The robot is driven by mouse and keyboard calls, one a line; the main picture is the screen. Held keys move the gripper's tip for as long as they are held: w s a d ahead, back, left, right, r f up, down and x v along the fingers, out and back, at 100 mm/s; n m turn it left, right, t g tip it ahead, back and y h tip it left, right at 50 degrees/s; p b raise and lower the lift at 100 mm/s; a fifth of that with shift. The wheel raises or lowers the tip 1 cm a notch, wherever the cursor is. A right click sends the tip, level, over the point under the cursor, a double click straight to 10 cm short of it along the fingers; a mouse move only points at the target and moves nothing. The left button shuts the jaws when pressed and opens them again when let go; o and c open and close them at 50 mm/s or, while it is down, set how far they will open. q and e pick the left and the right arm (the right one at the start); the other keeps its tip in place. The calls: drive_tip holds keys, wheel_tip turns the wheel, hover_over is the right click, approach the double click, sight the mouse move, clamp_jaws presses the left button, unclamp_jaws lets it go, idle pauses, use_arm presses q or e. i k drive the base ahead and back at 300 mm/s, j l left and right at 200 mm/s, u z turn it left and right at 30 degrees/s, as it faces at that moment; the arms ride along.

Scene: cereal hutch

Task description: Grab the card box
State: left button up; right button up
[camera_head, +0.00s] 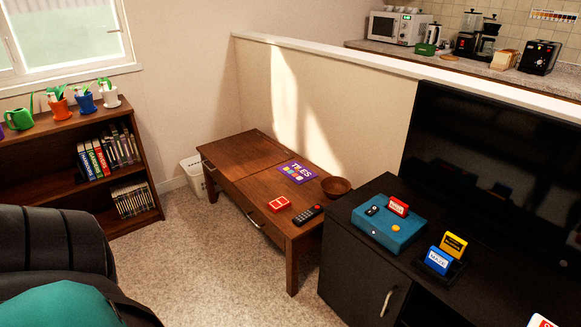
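A small red box with white markings (279,204), which looks like a card box, lies on the front part of the low wooden table (258,184). Its print is too small to read. It lies to the left of a dark remote control (308,215), with a small gap between them. Neither of my grippers shows in the head view.
A purple flat box (298,172) and a brown bowl (336,187) are also on the table. A black cabinet (345,262) with a teal console (405,236) stands to the right. A dark armchair (50,240) is at left; carpet (215,265) between is clear.

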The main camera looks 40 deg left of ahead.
sight(278, 205)
drive_tip(key=u, duration=1.55)
drive_tip(key=i+j, duration=0.25)
drive_tip(key=i, duration=0.5)
drive_tip(key=i+j+u, duration=0.15)
drive_tip(key=i, duration=0.6)
drive_tip(key=i+j, duration=0.2)
drive_tip(key=i, duration=0.6)
